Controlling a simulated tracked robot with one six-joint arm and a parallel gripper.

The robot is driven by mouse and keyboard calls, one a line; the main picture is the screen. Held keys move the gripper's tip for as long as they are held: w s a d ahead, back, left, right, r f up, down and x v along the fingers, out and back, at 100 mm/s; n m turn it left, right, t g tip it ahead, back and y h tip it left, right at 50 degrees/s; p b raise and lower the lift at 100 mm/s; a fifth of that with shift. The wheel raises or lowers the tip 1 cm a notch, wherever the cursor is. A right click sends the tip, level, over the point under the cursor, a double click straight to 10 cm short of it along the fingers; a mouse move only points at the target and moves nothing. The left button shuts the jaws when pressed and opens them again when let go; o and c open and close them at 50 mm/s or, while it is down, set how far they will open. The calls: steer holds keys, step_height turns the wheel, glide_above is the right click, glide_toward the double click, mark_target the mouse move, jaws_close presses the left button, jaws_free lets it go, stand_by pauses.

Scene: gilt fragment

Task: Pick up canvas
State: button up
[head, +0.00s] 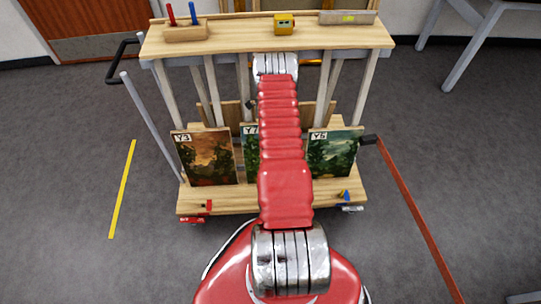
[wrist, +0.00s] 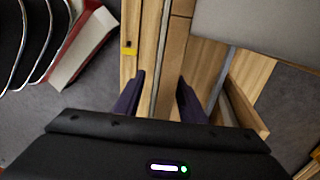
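Several painted canvases lean upright on the lower shelf of a wooden cart (head: 240,205). The left canvas (head: 211,165), labelled Y3, shows orange and dark trees. The middle canvas (head: 249,158) is green and mostly hidden behind my red arm; its label is partly covered. The right canvas (head: 333,158) is green, with a label that looks like Y5 or Y6. My gripper is hidden in the head view. In the wrist view my gripper (wrist: 161,77) is open, its two dark fingers apart. Narrow upright edges and wooden strips show between and beyond them; I cannot tell whether one is a canvas edge.
A red bar (head: 415,210) lies right of the cart. Floor at left is mostly clear.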

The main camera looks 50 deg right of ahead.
step_height(320, 180, down, 2)
steer(key=shift+a, duration=0.1)
steer(key=shift+c, duration=0.2)
stand_by(0.3)
steer(key=c, duration=0.9)
jaws_close()
steer(key=shift+r, duration=0.1)
